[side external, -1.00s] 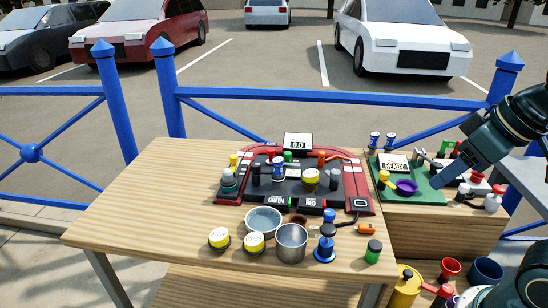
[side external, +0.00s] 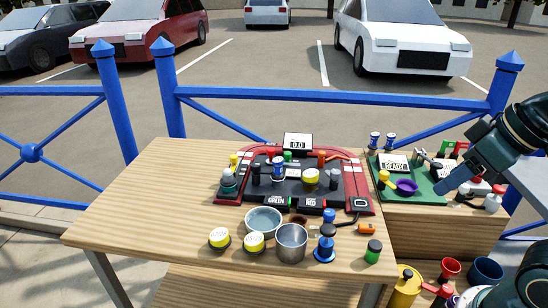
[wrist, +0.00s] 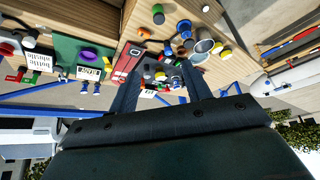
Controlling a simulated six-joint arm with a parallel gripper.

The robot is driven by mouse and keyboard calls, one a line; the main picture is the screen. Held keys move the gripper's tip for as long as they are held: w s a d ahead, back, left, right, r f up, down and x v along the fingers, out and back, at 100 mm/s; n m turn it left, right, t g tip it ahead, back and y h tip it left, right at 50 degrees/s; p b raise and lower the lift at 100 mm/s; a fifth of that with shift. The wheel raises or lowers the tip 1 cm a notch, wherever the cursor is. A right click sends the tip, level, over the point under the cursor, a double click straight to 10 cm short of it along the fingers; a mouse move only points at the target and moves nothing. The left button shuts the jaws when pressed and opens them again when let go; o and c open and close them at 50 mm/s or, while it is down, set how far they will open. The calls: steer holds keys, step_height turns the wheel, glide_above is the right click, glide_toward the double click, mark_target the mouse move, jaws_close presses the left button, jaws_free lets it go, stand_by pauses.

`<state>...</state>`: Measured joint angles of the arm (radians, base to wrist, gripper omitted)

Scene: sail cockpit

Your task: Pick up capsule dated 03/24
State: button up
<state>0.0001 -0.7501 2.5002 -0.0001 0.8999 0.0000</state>
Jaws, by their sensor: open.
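Three round yellow capsules with pale tops are in the side view: two at the front of the wooden table, the left one (side external: 219,237) and the right one (side external: 254,241), and one (side external: 310,178) on the black and red station. Their printing is too small to read, so I cannot tell which is dated 03/24. My gripper (side external: 440,187) is at the right, by the green board, well away from the capsules. In the wrist view its two fingers (wrist: 160,88) are spread with nothing visibly held. A yellow capsule also shows in that view (wrist: 228,55).
A grey bowl (side external: 264,220) and a metal cup (side external: 291,243) stand beside the front capsules. The black and red station (side external: 268,192) is crowded. The table's left side (side external: 155,200) is clear.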

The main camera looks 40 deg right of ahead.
steer(key=o, duration=0.5)
steer(key=shift+c, duration=0.2)
steer(key=shift+w, duration=0.1)
steer(key=w+d+n+g+y, duration=0.2)
steer(key=w+n, duration=0.4)
steer(key=w, duration=1.3)
steer(key=w+d+f+n+y, duration=0.1)
steer(key=w+d+f+n, duration=0.1)
steer(key=w+d+f, duration=0.2)
steer(key=w+d+f+n+y, duration=0.2)
steer(key=w+d+f, duration=0.3)
steer(key=w, duration=0.4)
steer(key=shift+w+f+n, duration=0.35)
steer(key=shift+f+n, duration=0.25)
steer(key=shift+f, duration=0.1)
